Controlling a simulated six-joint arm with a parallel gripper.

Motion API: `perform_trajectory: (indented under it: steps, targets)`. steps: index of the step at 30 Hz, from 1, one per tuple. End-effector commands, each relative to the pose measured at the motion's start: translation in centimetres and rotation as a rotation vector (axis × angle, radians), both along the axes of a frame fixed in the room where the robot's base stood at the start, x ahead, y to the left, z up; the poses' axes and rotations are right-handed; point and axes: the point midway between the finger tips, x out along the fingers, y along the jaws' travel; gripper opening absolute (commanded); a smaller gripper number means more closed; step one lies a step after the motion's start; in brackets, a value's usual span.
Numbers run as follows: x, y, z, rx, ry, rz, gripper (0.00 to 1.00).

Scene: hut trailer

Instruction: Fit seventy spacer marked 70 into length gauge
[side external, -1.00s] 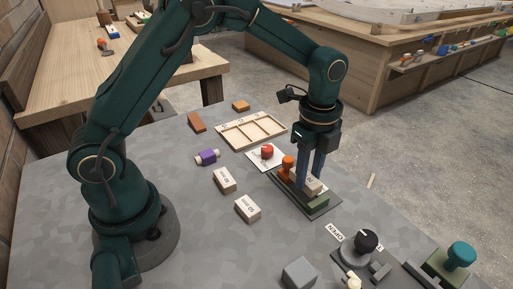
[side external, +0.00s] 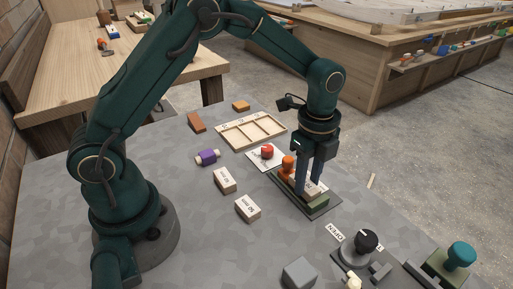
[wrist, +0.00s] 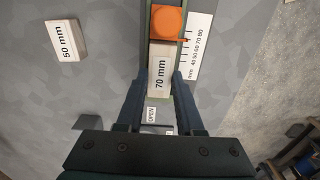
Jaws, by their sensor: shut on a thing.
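The pale spacer marked 70 mm (wrist: 160,68) is between the fingers of my gripper (wrist: 160,90), which is shut on it. In the side view my gripper (side external: 309,184) points straight down over the length gauge, a dark base (side external: 333,209) with a green channel. The spacer (side external: 313,190) sits low at the channel, lined up along it, behind the green end block (side external: 318,203). The gauge's orange knob (wrist: 168,22) is close to the spacer's far end. Fingers hide the spacer's sides, so I cannot tell whether it is fully seated.
A scale card (wrist: 199,45) lies along the gauge. Two more labelled spacers (side external: 225,180) (side external: 247,208) lie left of it, one marked 50 mm (wrist: 66,41). A wooden tray (side external: 251,130), a red knob (side external: 267,151) and a black-knobbed fixture (side external: 366,242) stand around.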

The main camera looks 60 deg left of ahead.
Motion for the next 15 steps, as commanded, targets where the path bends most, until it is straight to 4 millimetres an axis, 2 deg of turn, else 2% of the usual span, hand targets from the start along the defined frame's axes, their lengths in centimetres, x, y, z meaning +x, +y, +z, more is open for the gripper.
perform_trajectory:
  steps: [15]
  targets:
    - [-0.01,0.00,-0.90,0.000,0.000,0.000,0.00]
